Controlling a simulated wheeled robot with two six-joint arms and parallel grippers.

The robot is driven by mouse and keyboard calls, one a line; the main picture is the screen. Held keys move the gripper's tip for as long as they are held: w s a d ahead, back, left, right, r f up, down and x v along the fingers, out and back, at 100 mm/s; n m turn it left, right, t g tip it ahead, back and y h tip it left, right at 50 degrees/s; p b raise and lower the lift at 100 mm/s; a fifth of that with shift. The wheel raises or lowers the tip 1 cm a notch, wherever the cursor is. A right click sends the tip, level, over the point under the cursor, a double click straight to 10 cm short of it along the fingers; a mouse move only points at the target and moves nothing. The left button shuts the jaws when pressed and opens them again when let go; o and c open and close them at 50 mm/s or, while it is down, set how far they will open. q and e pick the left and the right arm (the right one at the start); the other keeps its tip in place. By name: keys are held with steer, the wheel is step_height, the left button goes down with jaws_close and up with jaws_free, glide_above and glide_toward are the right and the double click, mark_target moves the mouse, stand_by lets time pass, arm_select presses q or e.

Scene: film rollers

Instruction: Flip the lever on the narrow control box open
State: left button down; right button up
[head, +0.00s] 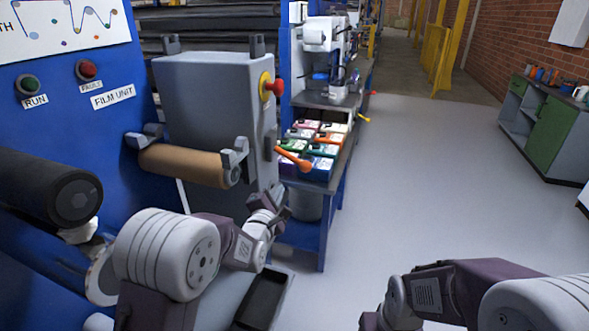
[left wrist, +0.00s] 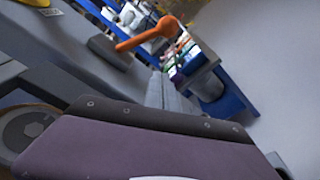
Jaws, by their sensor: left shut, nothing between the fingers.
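The narrow control box (head: 205,95) is a tall grey cabinet left of centre in the head view. An orange lever (head: 292,158) sticks out from a dark mount on its right side, its round end toward the lower right. The lever also shows at the top of the left wrist view (left wrist: 150,36), where its round end is at upper right. My left gripper (head: 272,203) is shut and empty, below the lever and apart from it. My right arm shows at the lower right of the head view; its fingers are out of view.
A red stop button (head: 273,87) sits on the box above the lever. A tan roller (head: 182,165) and a black roller (head: 50,187) stick out at left. Behind the lever, a blue bench holds several coloured bins (head: 318,140). The floor at right is clear.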

mark_target(301, 166)
arm_select(q)
steer(key=w+d+r+p, duration=0.1)
steer(key=w+d, duration=0.4)
steer(key=w, duration=0.2)
steer(key=shift+w+r, duration=0.15)
steer(key=shift+w, duration=0.1)
arm_select(e)
steer(key=shift+s+r, duration=0.2)
steer(key=shift+r, duration=0.45)
arm_select(q)
steer(key=shift+s+r, duration=0.1)
steer(key=shift+r, duration=0.05)
arm_select(e)
steer(key=shift+f, duration=0.15)
